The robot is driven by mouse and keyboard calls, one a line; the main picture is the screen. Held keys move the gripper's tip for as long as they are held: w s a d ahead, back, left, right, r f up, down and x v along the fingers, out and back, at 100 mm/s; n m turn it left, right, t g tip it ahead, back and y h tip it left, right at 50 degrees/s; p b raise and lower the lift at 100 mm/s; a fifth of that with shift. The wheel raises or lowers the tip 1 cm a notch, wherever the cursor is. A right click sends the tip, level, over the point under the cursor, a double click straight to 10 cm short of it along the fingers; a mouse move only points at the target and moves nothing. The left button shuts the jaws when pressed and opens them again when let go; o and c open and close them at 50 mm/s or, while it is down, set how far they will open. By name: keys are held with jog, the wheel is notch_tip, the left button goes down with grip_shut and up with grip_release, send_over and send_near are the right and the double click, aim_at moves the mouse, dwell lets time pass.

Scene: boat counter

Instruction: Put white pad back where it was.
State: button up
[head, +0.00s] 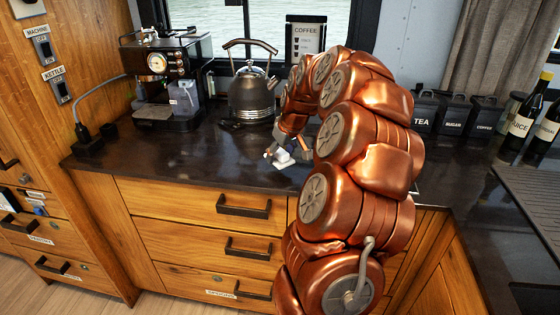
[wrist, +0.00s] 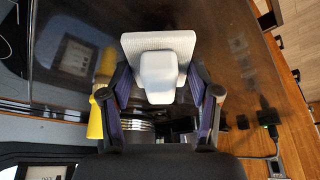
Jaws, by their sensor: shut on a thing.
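My gripper (wrist: 160,92) is shut on this block, with one finger on each side. In the head view my gripper (head: 287,150) is small and partly hidden by my copper-coloured arm. I cannot tell whether the pad touches the counter.
A coffee machine (head: 175,75) and a dark kettle (head: 252,97) stand at the back left. A coffee sign (head: 305,38), dark canisters (head: 453,114) and bottles (head: 520,115) stand farther right. The counter (head: 200,152) in front of the kettle is clear. A yellow object (wrist: 96,118) shows beside the left finger.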

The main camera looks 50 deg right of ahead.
aim_at(280, 161)
jog(key=shift+w+d, duration=0.1)
jog(key=shift+w, duration=0.1)
jog(key=shift+d+f, duration=0.1)
jog(key=shift+f, duration=0.15)
jog(key=shift+f+p, duration=0.65)
jog(key=shift+f, duration=0.85)
jog(key=shift+f, duration=0.15)
jog(key=o, duration=1.1)
jog(key=shift+r, duration=0.25)
jog(key=b+v, duration=0.2)
jog(key=v, duration=0.9)
jog(key=shift+s+r, duration=0.15)
jog(key=shift+r, duration=0.2)
